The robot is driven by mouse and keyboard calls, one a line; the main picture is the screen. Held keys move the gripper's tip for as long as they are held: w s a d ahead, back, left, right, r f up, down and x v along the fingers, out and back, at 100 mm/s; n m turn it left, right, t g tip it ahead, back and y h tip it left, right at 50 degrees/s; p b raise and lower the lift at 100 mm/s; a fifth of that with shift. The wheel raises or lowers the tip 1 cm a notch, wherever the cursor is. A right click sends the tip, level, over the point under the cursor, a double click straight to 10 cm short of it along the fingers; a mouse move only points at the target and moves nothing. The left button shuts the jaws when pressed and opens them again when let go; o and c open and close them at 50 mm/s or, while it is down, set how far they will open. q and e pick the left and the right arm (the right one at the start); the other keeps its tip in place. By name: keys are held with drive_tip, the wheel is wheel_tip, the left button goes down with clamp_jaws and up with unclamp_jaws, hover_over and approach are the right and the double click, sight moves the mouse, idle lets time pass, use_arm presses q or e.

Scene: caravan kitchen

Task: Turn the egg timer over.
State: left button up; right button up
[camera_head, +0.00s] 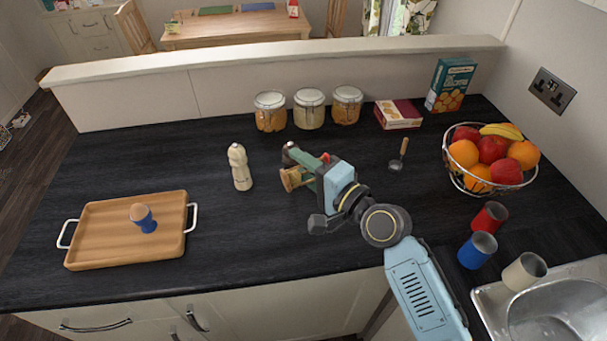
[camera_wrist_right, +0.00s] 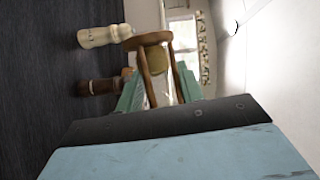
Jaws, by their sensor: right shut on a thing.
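The egg timer (camera_head: 291,179) is a small wooden hourglass frame with end discs and thin posts. My right gripper (camera_head: 306,170) is shut on it, left of centre over the dark worktop. The timer looks tipped onto its side in the grip. In the right wrist view the timer (camera_wrist_right: 150,40) sits between the green fingers (camera_wrist_right: 160,88), one end disc showing and a yellowish bulb behind the posts. Part of the timer is hidden by the gripper. I cannot tell whether it touches the worktop. My left gripper is not in view.
A dark brown mill (camera_wrist_right: 98,87) stands close behind the gripper; a cream mill (camera_head: 239,167) stands to the left. Jars (camera_head: 309,110) line the back. A tray (camera_head: 100,225) with an egg cup (camera_head: 146,222) lies left.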

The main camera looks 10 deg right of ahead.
drive_tip(key=shift+f+m+t+b, duration=0.1)
drive_tip(key=shift+m+t+b, duration=0.2)
drive_tip(key=shift+m+b, duration=0.4)
drive_tip(key=shift+m+t+y+b, duration=0.35)
drive_tip(key=shift+m+b, duration=0.3)
drive_tip(key=shift+m, duration=0.55)
drive_tip(key=m+t+b, duration=0.1)
drive_tip(key=m, duration=0.1)
drive_tip(key=m+t+b, duration=0.1)
drive_tip(key=m, duration=0.2)
drive_tip(key=r+m+t+b, duration=0.1)
drive_tip(key=m, duration=0.1)
drive_tip(key=shift+m, duration=0.3)
drive_tip(key=m+t+h+b, duration=0.1)
drive_tip(key=m, duration=0.2)
drive_tip(key=m+t+h+b, duration=0.1)
drive_tip(key=m+h, duration=0.1)
drive_tip(key=m, duration=0.1)
drive_tip(key=shift+r+m, duration=0.2)
drive_tip(key=shift+m, duration=0.2)
drive_tip(key=m+h, duration=0.1)
drive_tip(key=m, duration=0.1)
drive_tip(key=m+t, duration=0.1)
drive_tip(key=m+h, duration=0.1)
drive_tip(key=m, duration=0.1)
drive_tip(key=shift+d+r+m+h, duration=0.1)
drive_tip(key=shift+r+m+h, duration=0.2)
drive_tip(key=shift+h, duration=0.05)
